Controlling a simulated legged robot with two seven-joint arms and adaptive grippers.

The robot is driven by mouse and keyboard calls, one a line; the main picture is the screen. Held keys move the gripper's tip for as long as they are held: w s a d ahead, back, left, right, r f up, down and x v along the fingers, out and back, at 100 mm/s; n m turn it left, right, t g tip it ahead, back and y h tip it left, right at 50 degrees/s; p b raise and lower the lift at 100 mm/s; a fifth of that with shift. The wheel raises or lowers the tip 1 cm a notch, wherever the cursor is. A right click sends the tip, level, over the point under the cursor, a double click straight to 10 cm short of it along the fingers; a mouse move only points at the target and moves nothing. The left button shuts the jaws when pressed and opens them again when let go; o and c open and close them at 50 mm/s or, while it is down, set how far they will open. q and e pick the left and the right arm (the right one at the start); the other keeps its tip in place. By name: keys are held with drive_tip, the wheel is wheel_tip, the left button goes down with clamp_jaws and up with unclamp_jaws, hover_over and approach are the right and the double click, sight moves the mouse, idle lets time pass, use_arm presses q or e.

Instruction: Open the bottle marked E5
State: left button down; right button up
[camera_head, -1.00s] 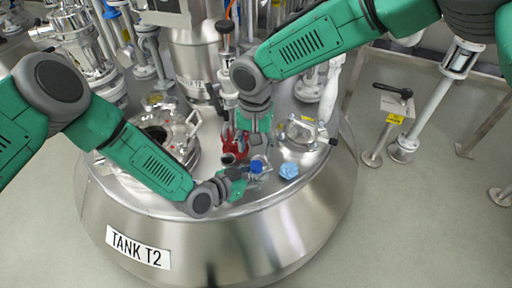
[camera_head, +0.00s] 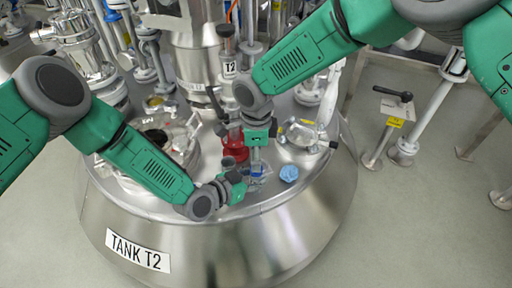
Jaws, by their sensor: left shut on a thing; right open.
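A small clear bottle (camera_head: 257,177) stands on the tank top near its front edge, mostly hidden by my grippers. Its blue cap is largely covered now, and no E5 mark can be read. My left gripper (camera_head: 242,183) is shut on the bottle from the left side. My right gripper (camera_head: 256,158) points straight down over the bottle and is open, with its fingertips at about cap height. Whether the fingers touch the cap cannot be told.
A crumpled light-blue item (camera_head: 289,173) lies just right of the bottle. A red part (camera_head: 235,143) stands behind it. Round metal hatches sit left (camera_head: 160,140) and right (camera_head: 299,136) on the steel tank (camera_head: 220,235), labelled TANK T2. Pipes and a column rise behind.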

drive_tip(key=shift+f, duration=2.35)
